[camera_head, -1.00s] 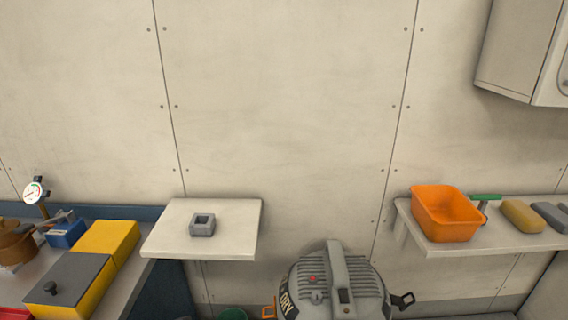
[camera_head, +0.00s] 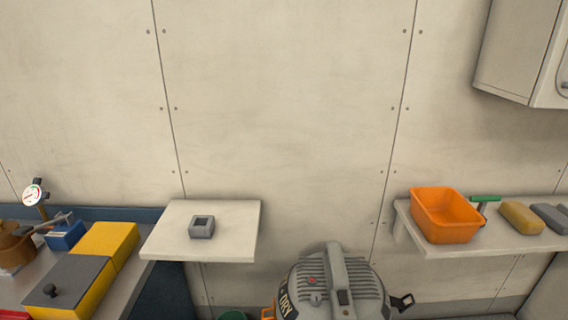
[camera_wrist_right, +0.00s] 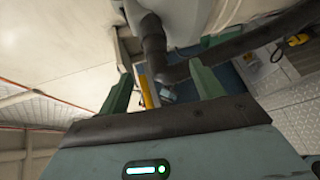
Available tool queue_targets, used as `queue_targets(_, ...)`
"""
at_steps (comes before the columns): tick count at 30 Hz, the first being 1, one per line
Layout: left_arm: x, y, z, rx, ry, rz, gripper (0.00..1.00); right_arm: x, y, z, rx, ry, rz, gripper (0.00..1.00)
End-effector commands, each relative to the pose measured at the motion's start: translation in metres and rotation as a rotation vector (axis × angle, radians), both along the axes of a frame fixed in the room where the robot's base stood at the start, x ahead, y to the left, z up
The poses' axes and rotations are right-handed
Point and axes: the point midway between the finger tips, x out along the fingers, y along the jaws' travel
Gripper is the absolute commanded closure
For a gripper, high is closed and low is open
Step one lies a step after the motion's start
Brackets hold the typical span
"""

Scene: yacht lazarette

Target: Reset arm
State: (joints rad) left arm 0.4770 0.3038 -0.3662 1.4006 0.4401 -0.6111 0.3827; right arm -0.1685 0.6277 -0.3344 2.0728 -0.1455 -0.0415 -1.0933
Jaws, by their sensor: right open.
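My right gripper (camera_wrist_right: 160,88) shows in the right wrist view, with its two green fingers apart and nothing visible between them. Dark and pale arm parts of mine lie beyond the fingers.
A small grey block with a square opening (camera_head: 201,227) sits on a pale wall shelf (camera_head: 236,244). An orange bin (camera_head: 445,216) stands on the right shelf (camera_head: 470,247). A grey vacuum (camera_head: 336,285) stands between them. Yellow boxes (camera_head: 107,240) crowd the left bench.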

Motion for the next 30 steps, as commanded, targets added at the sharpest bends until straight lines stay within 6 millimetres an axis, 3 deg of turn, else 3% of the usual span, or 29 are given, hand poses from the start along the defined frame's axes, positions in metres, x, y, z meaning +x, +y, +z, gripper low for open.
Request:
queue_targets(9, -0.127, -0.023, -0.038, 0.074, -0.010, -0.076, 1.00, -0.039, -0.005, -0.043, 0.403, 0.369, -0.295, 0.34)
queue_targets(15, -0.211, -0.026, -0.042, 0.146, -0.022, -0.110, 1.00, -0.076, -0.008, -0.073, 0.683, 0.599, -0.527, 0.34)
queue_targets(21, -0.289, -0.021, -0.032, 0.234, -0.028, -0.139, 1.00, -0.119, -0.008, -0.101, 0.958, 0.798, -0.779, 0.34)
queue_targets(25, -0.327, -0.016, -0.022, 0.287, -0.030, -0.155, 1.00, -0.144, -0.006, -0.115, 1.102, 0.890, -0.921, 0.34)
queue_targets(30, -0.353, -0.011, -0.013, 0.333, -0.029, -0.168, 1.00, -0.164, -0.005, -0.124, 1.208, 0.952, -1.031, 0.34)
